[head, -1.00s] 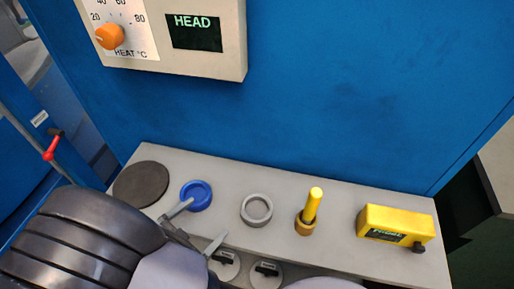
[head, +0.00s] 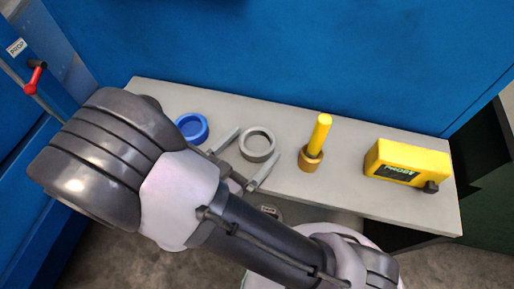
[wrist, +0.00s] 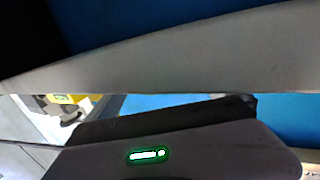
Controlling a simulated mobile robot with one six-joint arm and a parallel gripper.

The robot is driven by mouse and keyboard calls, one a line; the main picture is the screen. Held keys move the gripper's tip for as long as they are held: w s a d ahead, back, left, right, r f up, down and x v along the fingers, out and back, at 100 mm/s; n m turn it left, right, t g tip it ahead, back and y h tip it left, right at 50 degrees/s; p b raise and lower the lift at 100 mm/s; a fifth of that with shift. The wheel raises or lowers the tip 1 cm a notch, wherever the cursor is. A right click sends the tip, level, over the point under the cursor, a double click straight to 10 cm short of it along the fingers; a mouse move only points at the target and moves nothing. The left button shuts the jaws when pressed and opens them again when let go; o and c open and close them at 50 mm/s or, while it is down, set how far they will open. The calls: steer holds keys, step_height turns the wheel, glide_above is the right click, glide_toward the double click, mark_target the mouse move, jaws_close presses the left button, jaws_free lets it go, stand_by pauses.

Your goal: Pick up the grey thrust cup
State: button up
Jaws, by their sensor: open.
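The grey thrust cup (head: 257,157) is a short open ring on the grey bench top in the head view, between the blue ring and the brass piece with the yellow rod. My gripper (head: 257,141) is open, with one finger at the cup's left and the other at its lower right. Its fingertips reach about level with the cup in the picture. I cannot tell whether either finger touches the cup or how high they are above the bench. The wrist view does not show the cup clearly.
A blue ring (head: 191,128) lies left of my fingers. A brass piece with an upright yellow rod (head: 319,135) stands close on the right, and a yellow box (head: 407,163) lies farther right. The blue panel (head: 330,60) rises behind the bench (head: 350,197).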

steer(key=shift+w+d+f, duration=0.35)
steer(key=shift+w+d, duration=0.3)
steer(key=shift+w, duration=0.1)
steer(key=shift+w+d+r, duration=0.2)
steer(key=shift+w+d, duration=0.05)
steer(key=shift+w, duration=0.05)
steer(key=c, duration=1.8)
